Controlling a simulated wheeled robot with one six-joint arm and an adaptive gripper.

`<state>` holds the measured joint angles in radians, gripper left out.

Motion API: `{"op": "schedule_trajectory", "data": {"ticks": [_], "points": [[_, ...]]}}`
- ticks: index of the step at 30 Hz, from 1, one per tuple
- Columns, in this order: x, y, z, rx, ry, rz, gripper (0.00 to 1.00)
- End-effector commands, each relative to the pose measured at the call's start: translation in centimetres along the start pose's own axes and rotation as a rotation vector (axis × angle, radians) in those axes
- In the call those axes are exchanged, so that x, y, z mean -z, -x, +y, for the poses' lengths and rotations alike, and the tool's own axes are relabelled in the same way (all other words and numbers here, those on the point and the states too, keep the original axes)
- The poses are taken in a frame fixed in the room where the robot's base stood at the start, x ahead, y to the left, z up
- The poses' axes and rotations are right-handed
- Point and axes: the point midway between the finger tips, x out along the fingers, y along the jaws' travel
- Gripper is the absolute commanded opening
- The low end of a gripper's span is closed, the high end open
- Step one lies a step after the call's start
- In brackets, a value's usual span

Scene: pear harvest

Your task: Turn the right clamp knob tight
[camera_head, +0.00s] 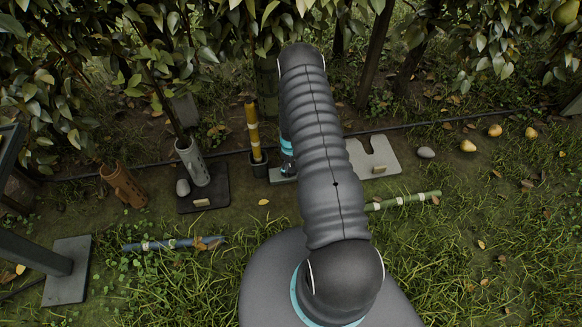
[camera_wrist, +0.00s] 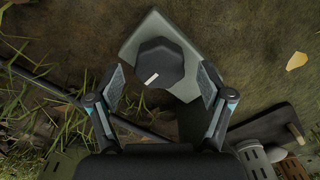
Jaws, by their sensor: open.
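A dark, many-sided clamp knob (camera_wrist: 160,58) with a short white mark near its lower edge shows in the wrist view, over a pale grey plate (camera_wrist: 150,25). My gripper (camera_wrist: 161,76) is open, with one finger on each side of the knob. Gaps show between the knob and both fingers, and nothing is held. In the head view my arm hides the knob and most of my gripper. I cannot tell from the wrist view whether this is the right knob.
In the head view a yellow post (camera_head: 252,130) stands in a dark socket left of my arm. A grey perforated tube (camera_head: 193,162) stands on a dark plate. A pale notched plate (camera_head: 378,158) and a green stick (camera_head: 402,200) lie right. A blue stick (camera_head: 172,244) lies in the grass.

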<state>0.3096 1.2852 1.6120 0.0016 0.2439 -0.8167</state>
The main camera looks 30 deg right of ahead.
Motion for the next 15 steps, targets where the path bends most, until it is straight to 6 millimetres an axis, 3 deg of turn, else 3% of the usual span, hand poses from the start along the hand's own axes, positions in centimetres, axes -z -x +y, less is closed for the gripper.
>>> {"op": "schedule_trajectory", "data": {"ticks": [13, 15], "points": [[-0.01, -1.00, -0.01, 0.000, 0.000, 0.000, 0.80], [-0.01, -0.99, -0.01, 0.000, 0.000, 0.000, 0.62]]}}
